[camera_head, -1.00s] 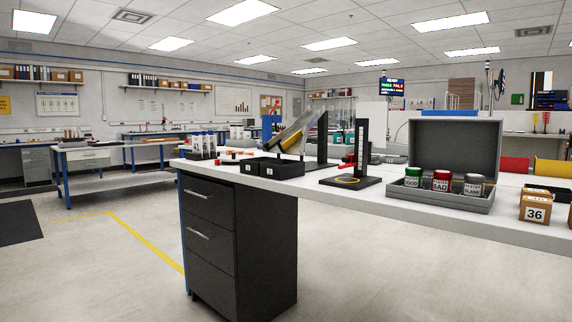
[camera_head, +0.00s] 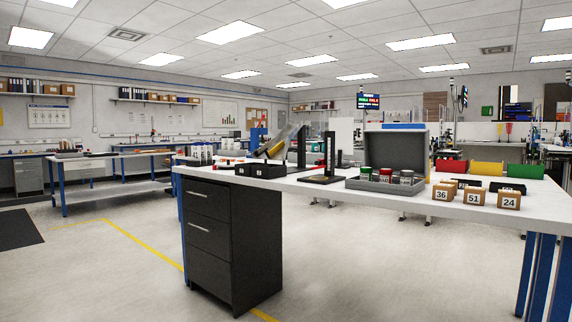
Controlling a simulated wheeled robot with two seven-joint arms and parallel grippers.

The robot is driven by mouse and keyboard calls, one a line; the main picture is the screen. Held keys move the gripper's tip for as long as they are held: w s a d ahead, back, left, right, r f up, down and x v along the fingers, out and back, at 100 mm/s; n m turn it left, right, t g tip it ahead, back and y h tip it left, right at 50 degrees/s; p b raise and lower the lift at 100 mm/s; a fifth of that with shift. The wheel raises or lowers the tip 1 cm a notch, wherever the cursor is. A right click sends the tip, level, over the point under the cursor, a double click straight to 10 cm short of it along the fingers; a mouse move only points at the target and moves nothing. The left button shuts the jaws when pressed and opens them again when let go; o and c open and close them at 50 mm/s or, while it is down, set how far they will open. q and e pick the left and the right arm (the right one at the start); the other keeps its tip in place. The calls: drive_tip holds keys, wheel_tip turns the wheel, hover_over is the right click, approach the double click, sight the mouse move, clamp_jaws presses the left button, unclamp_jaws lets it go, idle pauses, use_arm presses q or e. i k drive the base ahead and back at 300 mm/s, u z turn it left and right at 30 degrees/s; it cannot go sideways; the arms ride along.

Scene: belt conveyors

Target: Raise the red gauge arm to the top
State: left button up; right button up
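A black upright gauge stand (camera_head: 330,157) with a dark flat base stands on the white workbench (camera_head: 420,192), right of the middle. A small red part (camera_head: 321,163) shows low on the left side of its post; it looks like the red gauge arm, but it is too small to tell its exact height. Neither of my grippers is in view, so I cannot see whether they are open or shut.
An open grey case (camera_head: 388,187) with several capped jars is right of the gauge. Numbered boxes (camera_head: 474,198) stand at the front right. A dark drawer cabinet (camera_head: 232,240) is underneath. The floor in front is clear.

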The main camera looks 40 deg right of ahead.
sight(320, 163)
drive_tip(key=z, duration=0.05)
drive_tip(key=i, duration=1.7)
drive_tip(key=z, duration=1.45)
drive_tip(key=i, duration=0.9)
drive_tip(key=z, duration=1)
